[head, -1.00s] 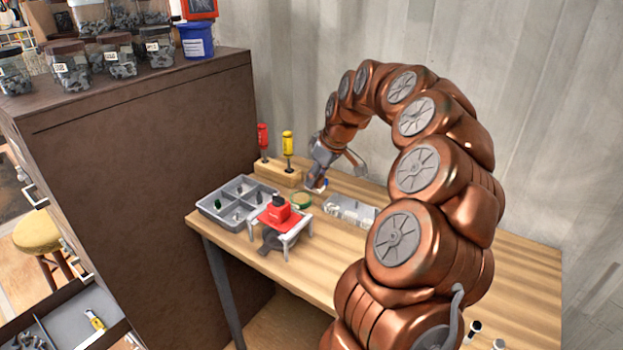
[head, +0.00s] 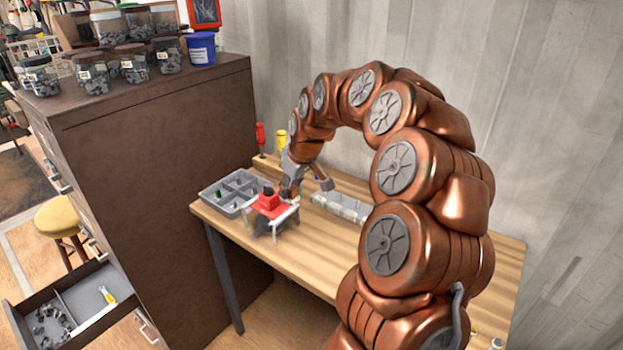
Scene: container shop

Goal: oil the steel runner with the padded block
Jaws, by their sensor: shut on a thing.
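My gripper (head: 291,191) points down over the workbench, close behind and right of a red-topped fixture (head: 268,202). It is shut on a small piece that its fingers mostly hide, seemingly the padded block. The fixture has a dark knob on top and pale metal bars at its sides. One of these bars may be the steel runner, but I cannot tell surely. Whether the held piece touches the fixture is hidden. A long silvery clear-looking piece (head: 340,207) lies on the bench right of the gripper.
A grey compartment tray (head: 216,204) is left of the fixture. A red-handled tool (head: 260,134) and a yellow-handled one (head: 281,139) stand at the back. A tall brown cabinet (head: 165,150) walls the left, with an open drawer (head: 85,292). The bench front (head: 315,255) is clear.

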